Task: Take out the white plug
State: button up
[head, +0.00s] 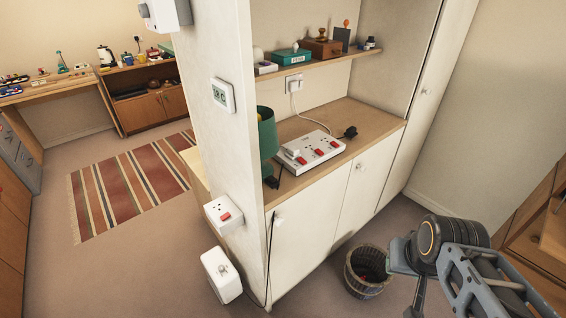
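A white power strip (316,151) with red switches lies on the wooden counter of the alcove. A small white plug (292,154) appears to sit in its left end. Another white plug (296,86) is in the wall socket under the shelf, with a white cord running down to the counter. A black plug (351,132) lies at the strip's right end. My gripper (404,258) seems to be at the end of my arm at lower right, in front of the cabinet and well away from the strip.
A green lamp (267,133) stands left of the strip, by the partition edge. The partition carries a white switched socket (223,214). A shelf (310,66) with boxes hangs above the counter. A wicker basket (367,271) stands on the floor near my arm. Floor at left is open.

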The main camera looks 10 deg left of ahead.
aim_at(292, 153)
jog(key=u, duration=1.1)
jog(key=i, duration=0.25)
jog(key=z, duration=0.05)
